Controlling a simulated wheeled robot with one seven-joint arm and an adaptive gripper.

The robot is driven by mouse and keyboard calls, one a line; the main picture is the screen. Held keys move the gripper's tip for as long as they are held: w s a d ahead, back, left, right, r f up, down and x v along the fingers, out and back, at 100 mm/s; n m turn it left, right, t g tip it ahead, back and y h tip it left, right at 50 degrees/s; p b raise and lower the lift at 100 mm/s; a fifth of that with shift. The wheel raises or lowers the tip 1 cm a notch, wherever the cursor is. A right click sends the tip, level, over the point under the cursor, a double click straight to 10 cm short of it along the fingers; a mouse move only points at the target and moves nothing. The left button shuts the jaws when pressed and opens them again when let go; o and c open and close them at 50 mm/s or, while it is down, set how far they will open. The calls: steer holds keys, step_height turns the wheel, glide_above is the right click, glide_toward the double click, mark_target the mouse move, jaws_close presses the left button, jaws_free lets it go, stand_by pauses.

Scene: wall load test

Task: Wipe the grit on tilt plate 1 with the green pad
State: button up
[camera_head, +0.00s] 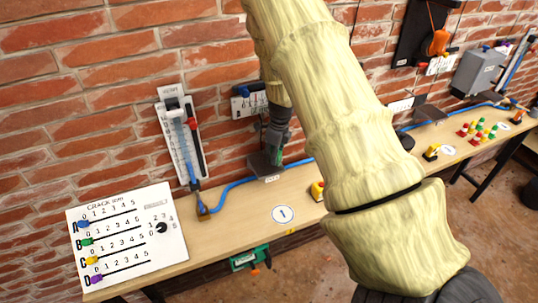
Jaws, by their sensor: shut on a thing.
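My gripper (275,142) is at the back of the bench, seen small beyond my own pale-sleeved arm. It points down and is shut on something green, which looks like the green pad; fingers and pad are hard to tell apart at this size. A dark plate (258,163) with a small white label stands right below it at the wall, near the round "1" mark (283,214), and looks like tilt plate 1. The gripper's lower end overlaps the plate in the picture; I cannot tell whether the pad touches it. Grit is too small to make out.
A blue hose (238,183) runs along the bench beside the plate, from a wall gauge (182,135). A white crack board (125,235) stands at left. A yellow item (318,190) is right of the "1" mark. Coloured pegs (478,130) stand farther right. Bare bench lies in front.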

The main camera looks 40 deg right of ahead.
mark_target(255, 166)
steer(key=shift+s+d, duration=0.2)
steer(key=shift+d, duration=0.35)
steer(key=shift+w+a+f, duration=0.1)
steer(key=shift+w+a, duration=0.05)
steer(key=shift+a, duration=0.7)
steer(key=shift+w+a, duration=0.2)
steer(key=shift+a, duration=0.7)
steer(key=shift+w+a+f, duration=0.1)
steer(key=shift+w+a, duration=0.05)
steer(key=shift+a, duration=0.7)
steer(key=shift+w+a+r, duration=0.1)
steer(key=shift+w+a, duration=0.15)
steer(key=shift+a, duration=0.5)
steer(key=shift+w+a, duration=0.2)
steer(key=shift+a, duration=0.55)
steer(key=shift+r, duration=0.1)
steer(key=shift+w+r, duration=0.15)
steer(key=shift+r, duration=2.85)
steer(key=shift+d, duration=0.15)
steer(key=shift+r, duration=1.5)
